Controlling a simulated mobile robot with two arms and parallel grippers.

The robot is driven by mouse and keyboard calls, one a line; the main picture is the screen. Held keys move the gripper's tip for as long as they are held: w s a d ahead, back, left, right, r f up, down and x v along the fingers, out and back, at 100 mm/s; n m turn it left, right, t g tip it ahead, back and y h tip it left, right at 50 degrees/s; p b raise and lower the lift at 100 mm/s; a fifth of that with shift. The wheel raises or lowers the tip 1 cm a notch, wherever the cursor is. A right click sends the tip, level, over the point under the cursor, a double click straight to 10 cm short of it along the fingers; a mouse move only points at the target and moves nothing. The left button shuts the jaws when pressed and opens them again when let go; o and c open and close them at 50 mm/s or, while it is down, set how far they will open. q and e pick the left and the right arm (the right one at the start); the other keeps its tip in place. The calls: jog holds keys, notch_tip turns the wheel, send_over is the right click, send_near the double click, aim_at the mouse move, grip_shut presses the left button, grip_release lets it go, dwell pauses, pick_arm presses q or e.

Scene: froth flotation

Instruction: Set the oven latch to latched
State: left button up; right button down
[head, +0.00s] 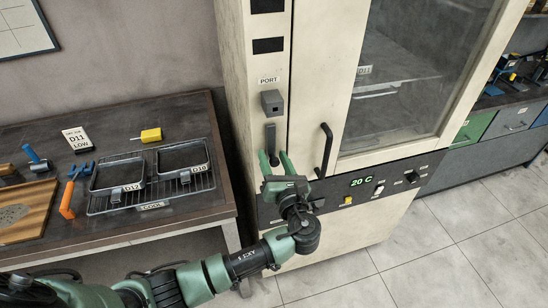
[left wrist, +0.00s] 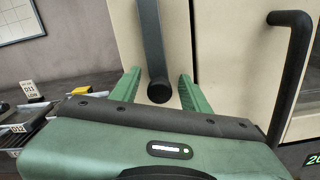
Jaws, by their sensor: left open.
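The oven (head: 310,90) is a tall cream cabinet with a glass door. Its latch is a dark grey lever (head: 271,138) hanging straight down from a block (head: 272,102) below the PORT label. In the left wrist view the lever (left wrist: 150,40) ends in a round dark tip. My left gripper (head: 273,156) is open, with its green fingers on either side of the lever's lower end. The left wrist view shows a gap between the lever and each finger. My right gripper is not in view.
A black door handle (head: 325,150) is close to the right of my left gripper. Below is a control panel (head: 395,184) reading 20 C. A dark table (head: 110,118) at left holds a wire rack with trays (head: 181,157). Tiled floor is clear at lower right.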

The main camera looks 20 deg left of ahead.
pick_arm(q)
grip_shut()
jog(key=shift+f, duration=0.1)
dwell(1.3)
